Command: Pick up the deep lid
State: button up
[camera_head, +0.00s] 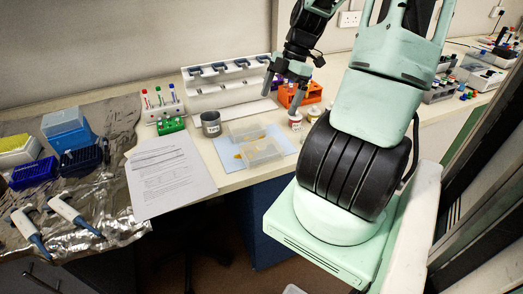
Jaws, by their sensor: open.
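Two clear, shallow box-like pieces lie on a pale blue mat (222,150) on the bench. The nearer clear piece (262,152) looks deeper-walled and is probably the deep lid. The other clear piece (245,131) lies just behind it, with something yellowish showing near them. I cannot tell clearly which piece is lid or base. My gripper (282,96) hangs behind and slightly right of the clear pieces, above the bench. Its fingers are apart with nothing between them, and it does not touch the clear pieces.
A metal cup (211,124) stands left of the mat, with a paper sheet (170,174) farther left. Small jars (295,121) and an orange rack (306,94) stand near my gripper. A white pipette stand (222,90) is behind; tube racks (163,105) are left.

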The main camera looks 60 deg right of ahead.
send_near(260, 145)
jog(key=x, duration=0.5)
jog(key=shift+s, duration=0.15)
jog(key=shift+p+x, duration=0.45)
jog(key=shift+x, duration=2.2)
jog(key=shift+d, duration=0.1)
jog(key=c, duration=0.9)
